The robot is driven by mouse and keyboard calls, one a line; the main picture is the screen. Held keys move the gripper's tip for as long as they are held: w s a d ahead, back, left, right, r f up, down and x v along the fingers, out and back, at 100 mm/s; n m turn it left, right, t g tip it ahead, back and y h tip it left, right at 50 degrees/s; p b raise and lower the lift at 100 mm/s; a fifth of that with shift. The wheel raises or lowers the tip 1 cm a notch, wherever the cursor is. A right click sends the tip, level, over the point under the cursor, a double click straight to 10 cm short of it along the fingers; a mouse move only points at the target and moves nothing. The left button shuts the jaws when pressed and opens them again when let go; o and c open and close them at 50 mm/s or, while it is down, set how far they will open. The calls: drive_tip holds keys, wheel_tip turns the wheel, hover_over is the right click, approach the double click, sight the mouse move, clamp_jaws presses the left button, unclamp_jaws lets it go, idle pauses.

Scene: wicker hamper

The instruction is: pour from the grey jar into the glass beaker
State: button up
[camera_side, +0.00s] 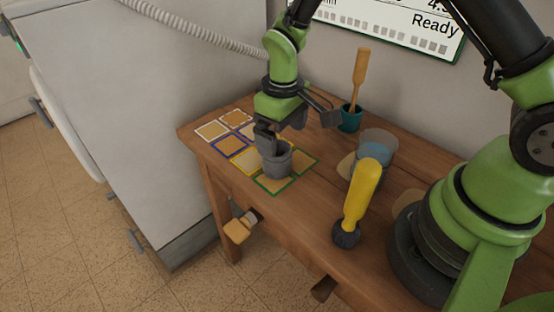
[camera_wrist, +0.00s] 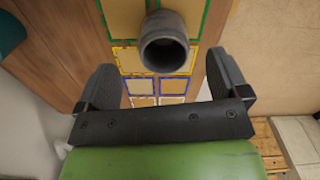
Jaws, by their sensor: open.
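The grey jar (camera_side: 277,162) stands upright on the coloured tile squares near the table's left front edge. In the wrist view the jar (camera_wrist: 164,43) shows its open mouth, ahead of the fingers and roughly midway between them. My gripper (camera_wrist: 166,88) is open, with its two dark fingers apart and nothing between them. In the side view my gripper (camera_side: 282,131) is at the jar's rim on the far side; I cannot tell if it touches. The glass beaker (camera_side: 376,150), with bluish contents, stands to the right of the jar, partly behind a yellow handle.
A yellow-handled tool (camera_side: 362,192) stands upright in a dark base in front of the beaker. A teal pot (camera_side: 350,119) with a wooden-handled tool (camera_side: 360,75) stands behind. Outlined tiles (camera_side: 212,130) lie flat on the wooden table (camera_side: 318,210). A white board (camera_side: 400,20) is on the wall.

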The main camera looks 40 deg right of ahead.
sight(279, 161)
drive_tip(key=f, duration=0.8)
drive_tip(key=shift+w+a, duration=0.2)
drive_tip(key=shift+r, duration=0.1)
drive_tip(key=shift+c, duration=0.3)
drive_tip(key=c, duration=1.1)
drive_tip(key=shift+o, duration=0.2)
wheel_tip(279, 161, up, 10)
